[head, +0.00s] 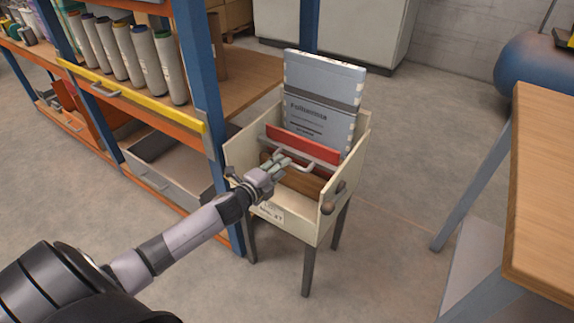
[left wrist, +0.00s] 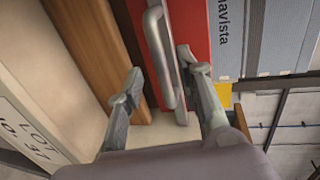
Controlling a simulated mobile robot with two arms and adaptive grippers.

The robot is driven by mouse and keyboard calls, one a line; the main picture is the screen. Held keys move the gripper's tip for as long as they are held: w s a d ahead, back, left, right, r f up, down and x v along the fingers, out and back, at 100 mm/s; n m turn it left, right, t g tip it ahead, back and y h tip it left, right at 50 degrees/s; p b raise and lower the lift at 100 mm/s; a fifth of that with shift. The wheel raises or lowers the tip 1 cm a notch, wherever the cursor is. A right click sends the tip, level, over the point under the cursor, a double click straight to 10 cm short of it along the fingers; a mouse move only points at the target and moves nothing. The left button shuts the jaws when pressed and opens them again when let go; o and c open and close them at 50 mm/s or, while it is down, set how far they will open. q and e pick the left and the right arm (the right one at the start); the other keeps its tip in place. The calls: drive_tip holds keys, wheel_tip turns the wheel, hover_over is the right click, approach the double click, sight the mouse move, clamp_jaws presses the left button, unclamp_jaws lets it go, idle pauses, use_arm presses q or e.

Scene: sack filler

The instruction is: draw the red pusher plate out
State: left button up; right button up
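The red pusher plate (head: 303,144) stands upright across the cream box of the sack filler (head: 240,154), in front of a grey printed sack (head: 322,95). A metal bar handle (head: 316,158) is on its near face. In the left wrist view the red plate (left wrist: 193,30) and the handle (left wrist: 160,52) show close up. My left gripper (head: 285,163) is at the handle's left part. In the left wrist view its fingers (left wrist: 160,88) are apart, one on each side of the handle's line, with a visible gap on the left finger's side. My right gripper is out of view.
A brown wooden board (head: 308,183) lies in the box in front of the plate. A blue-posted shelf (head: 205,85) with rolls stands close on the left. A wooden table (head: 545,190) is at the right. Floor is clear between the box and the table.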

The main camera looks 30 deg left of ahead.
sight(295, 157)
use_arm(q)
drive_tip(key=shift+x, duration=2.1)
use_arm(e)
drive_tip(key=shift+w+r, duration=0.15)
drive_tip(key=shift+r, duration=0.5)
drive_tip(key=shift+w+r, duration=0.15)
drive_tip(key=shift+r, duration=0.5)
use_arm(q)
clamp_jaws()
